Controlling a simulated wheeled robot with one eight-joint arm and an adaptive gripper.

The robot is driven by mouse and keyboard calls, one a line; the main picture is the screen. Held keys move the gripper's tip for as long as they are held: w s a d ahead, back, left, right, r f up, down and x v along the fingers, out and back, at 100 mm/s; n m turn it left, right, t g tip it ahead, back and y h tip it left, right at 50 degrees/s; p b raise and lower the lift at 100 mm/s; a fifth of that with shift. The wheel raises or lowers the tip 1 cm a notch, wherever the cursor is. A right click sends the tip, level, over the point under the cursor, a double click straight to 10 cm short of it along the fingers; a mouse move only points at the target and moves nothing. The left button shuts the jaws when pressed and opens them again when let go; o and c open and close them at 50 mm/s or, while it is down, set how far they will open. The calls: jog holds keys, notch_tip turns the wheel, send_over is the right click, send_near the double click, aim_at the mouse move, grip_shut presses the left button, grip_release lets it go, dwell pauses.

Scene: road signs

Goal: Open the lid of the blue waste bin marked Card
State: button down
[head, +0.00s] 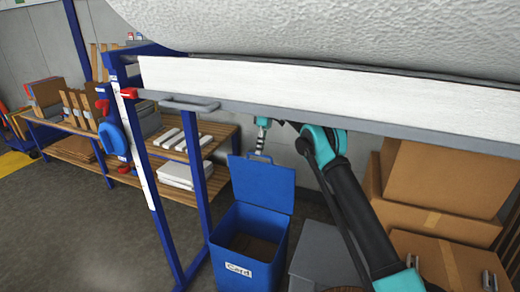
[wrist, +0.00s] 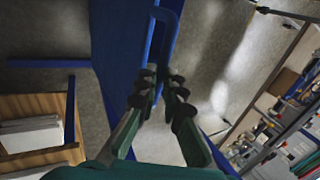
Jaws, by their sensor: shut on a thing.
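The blue waste bin (head: 275,250) stands on the floor, with a white "Card" label (head: 238,270) on its front. Its lid (head: 262,187) is raised about upright at the back, and the bin's dark inside shows. My gripper (head: 259,149) is at the lid's upper edge, shut on the lid handle (head: 260,157). In the wrist view, the fingers (wrist: 160,95) close around the blue handle bar (wrist: 176,22), beside the blue lid panel (wrist: 120,45). The fingers hide part of the handle.
A blue frame (head: 207,200) with a white-and-grey beam (head: 320,90) stands in front and left of the bin. Cardboard boxes (head: 440,185) are stacked to the right. A grey box (head: 318,262) stands right beside the bin. Wooden shelves (head: 205,135) are behind left. Floor at lower left is clear.

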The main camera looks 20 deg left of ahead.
jog(key=c, duration=1.3)
grip_release()
jog(key=shift+w+d+f, duration=0.15)
jog(key=shift+w+f, duration=0.2)
jog(key=shift+f, duration=0.25)
jog(key=shift+w+d+f, duration=0.1)
jog(key=shift+w+f, duration=0.25)
jog(key=shift+f, duration=0.25)
jog(key=shift+c, duration=1.4)
jog(key=shift+s+a+r, duration=0.15)
jog(key=shift+r, duration=0.25)
notch_tip(320, 180, up, 9)
jog(key=shift+r, duration=0.2)
